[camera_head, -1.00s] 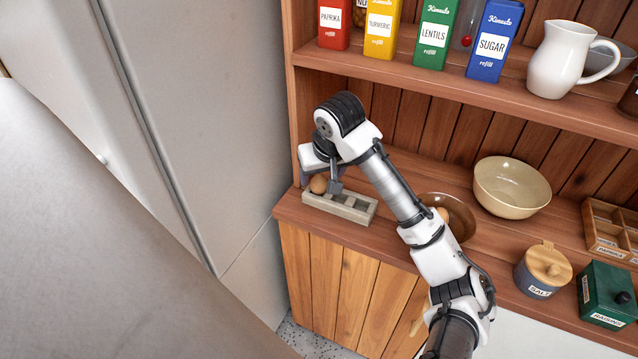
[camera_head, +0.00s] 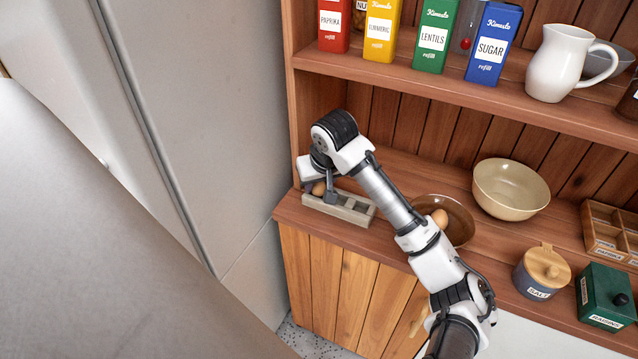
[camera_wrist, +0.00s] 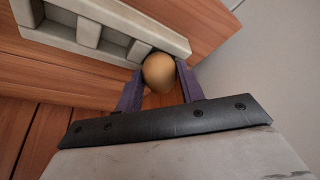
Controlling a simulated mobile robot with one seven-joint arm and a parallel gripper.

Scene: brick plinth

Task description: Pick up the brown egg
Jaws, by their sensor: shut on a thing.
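A brown egg (camera_wrist: 158,72) sits between the two purple fingers of my gripper (camera_wrist: 160,88) in the wrist view, at the end of a pale egg holder (camera_wrist: 118,16). In the head view the egg (camera_head: 318,188) shows only partly, at the left end of the holder (camera_head: 345,209), with my gripper (camera_head: 320,186) over it. My gripper is shut on this egg. I cannot tell whether the egg still touches its hollow. Another brown egg (camera_head: 439,217) lies in the brown bowl (camera_head: 462,222) to the right, beside my arm.
A cream bowl (camera_head: 511,190), a salt jar (camera_head: 541,272), a green box (camera_head: 606,296) and a wooden divided box (camera_head: 604,236) stand to the right. A shelf (camera_head: 450,92) with cartons and a white jug (camera_head: 562,62) is above. A grey panel (camera_head: 200,130) stands close on the left.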

